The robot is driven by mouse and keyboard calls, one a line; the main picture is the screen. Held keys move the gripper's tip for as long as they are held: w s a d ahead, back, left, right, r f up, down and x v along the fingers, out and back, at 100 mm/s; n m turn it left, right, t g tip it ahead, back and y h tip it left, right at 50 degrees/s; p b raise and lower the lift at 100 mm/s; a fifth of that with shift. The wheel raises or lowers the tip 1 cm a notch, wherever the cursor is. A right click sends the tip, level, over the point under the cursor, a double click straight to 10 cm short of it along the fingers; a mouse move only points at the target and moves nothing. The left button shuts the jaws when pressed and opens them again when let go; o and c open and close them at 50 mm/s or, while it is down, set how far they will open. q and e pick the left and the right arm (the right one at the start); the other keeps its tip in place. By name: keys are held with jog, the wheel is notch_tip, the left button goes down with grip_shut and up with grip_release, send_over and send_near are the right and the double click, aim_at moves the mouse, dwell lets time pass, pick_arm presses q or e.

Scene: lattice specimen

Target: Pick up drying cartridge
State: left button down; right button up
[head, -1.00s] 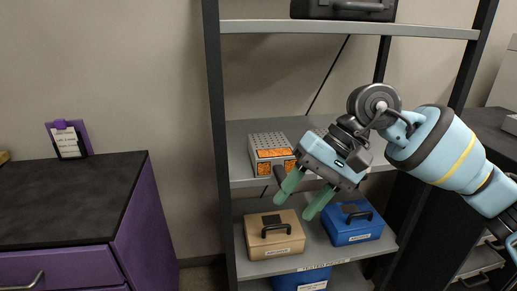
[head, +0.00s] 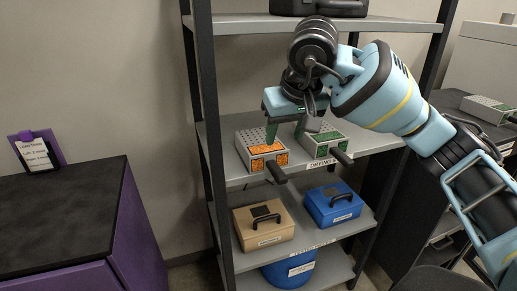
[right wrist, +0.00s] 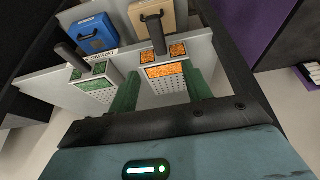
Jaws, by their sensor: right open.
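A grey perforated cartridge with orange panels (head: 252,150) and a dark handle lies on the middle shelf. A similar cartridge with green panels (head: 326,146) lies to its right. The shelf label partly reads "DRYING". My right gripper (head: 286,134) is open and empty, its green fingers pointing down over the cartridges. In the right wrist view, the orange-panelled cartridge (right wrist: 166,72) shows between the fingers, and the green-panelled one (right wrist: 97,88) is beside them at left. I cannot tell whether a finger touches either cartridge. My left gripper is out of view.
The lower shelf holds a tan case (head: 262,226) and a blue case (head: 333,205). A blue container (head: 289,270) is below. The rack's dark left post (head: 207,120) stands near the orange-panelled cartridge. Another perforated cartridge (head: 487,108) lies on the dark counter at right.

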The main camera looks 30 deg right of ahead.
send_over(274, 165)
jog(key=s, duration=0.3)
jog(key=f, duration=0.6)
jog(key=shift+w+a, duration=0.1)
jog(key=shift+a, duration=0.25)
jog(key=shift+f, duration=0.15)
jog(key=shift+w+f, duration=0.1)
jog(key=x, duration=0.5)
jog(key=shift+w+d, duration=0.1)
jog(key=shift+w, duration=0.05)
grip_shut()
